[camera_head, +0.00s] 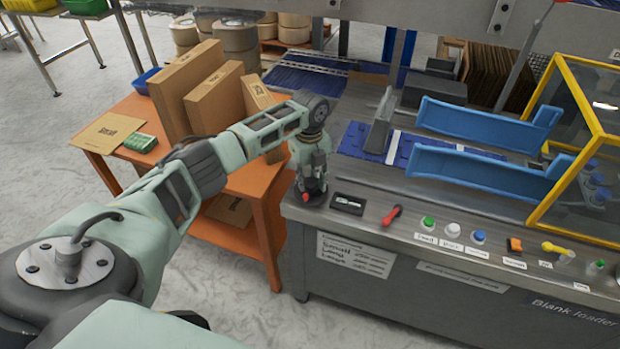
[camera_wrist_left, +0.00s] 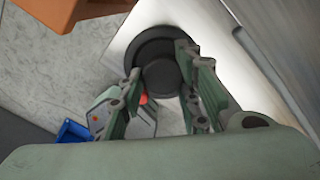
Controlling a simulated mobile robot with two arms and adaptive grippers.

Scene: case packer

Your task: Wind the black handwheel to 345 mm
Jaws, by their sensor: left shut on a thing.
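The black handwheel (camera_wrist_left: 147,48) shows in the left wrist view as a dark disc with a round dark knob between my fingers. My left gripper (camera_wrist_left: 161,88) is shut on it, one finger on each side. In the head view my left gripper (camera_head: 309,186) points down at the left front corner of the machine top and hides most of the wheel. A small dark panel with a white mark (camera_head: 347,203) lies just right of it; I cannot read a value in mm there. My right gripper is not in view.
A red-handled lever (camera_head: 391,215) and several buttons line the front edge to the right. Blue guide rails (camera_head: 480,170) and a yellow-framed guard (camera_head: 580,100) stand behind. An orange table (camera_head: 262,205) with cardboard boxes (camera_head: 215,100) stands close on the left, under my arm.

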